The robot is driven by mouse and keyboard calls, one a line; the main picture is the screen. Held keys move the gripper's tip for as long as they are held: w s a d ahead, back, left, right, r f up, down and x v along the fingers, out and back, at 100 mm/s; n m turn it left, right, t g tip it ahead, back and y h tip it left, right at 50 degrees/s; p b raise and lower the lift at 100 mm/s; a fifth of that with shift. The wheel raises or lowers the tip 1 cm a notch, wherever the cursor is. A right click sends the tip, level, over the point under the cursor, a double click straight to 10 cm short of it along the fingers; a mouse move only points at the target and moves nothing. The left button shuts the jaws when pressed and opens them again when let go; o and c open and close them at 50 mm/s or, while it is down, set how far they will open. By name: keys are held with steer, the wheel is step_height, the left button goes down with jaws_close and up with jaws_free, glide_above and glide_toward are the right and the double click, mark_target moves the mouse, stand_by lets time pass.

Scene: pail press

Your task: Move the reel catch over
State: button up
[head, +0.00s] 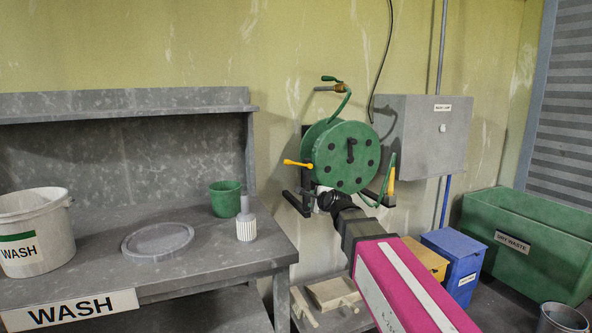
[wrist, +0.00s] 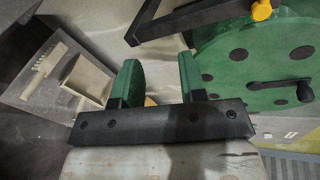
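The green hose reel (head: 345,155) is mounted on the wall in a dark bracket, with a black crank on its face. A yellow lever (head: 298,163) sticks out to the left of the reel and looks like the reel catch. In the wrist view the reel (wrist: 265,60) fills the upper right, and a yellow knob (wrist: 262,10) shows by the dark bracket at the top edge. My gripper (wrist: 158,78) is open, its two green-padded fingers apart with nothing held between them. In the head view my gripper (head: 326,197) is just below the reel, its fingertips unclear.
A grey wall box (head: 425,135) is right of the reel. A grey bench (head: 205,255) on the left holds a white pail (head: 35,232), a lid (head: 157,241), a green cup (head: 225,199) and a bottle (head: 246,222). A green bin (head: 530,245) stands right.

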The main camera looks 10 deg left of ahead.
mark_target(288, 163)
steer(key=a+r+m+t+y, duration=0.2)
steer(key=a+r+m, duration=0.2)
steer(key=a+r, duration=0.3)
step_height(288, 163, up, 5)
steer(key=shift+s+f+m+t, duration=0.1)
steer(key=shift+s+m+t, duration=0.3)
steer(key=shift+s, duration=0.05)
steer(key=x, duration=0.8)
steer(key=shift+c, duration=0.3)
steer(key=shift+s+d+f, duration=0.1)
steer(key=shift+s, duration=0.05)
steer(key=c, duration=0.4)
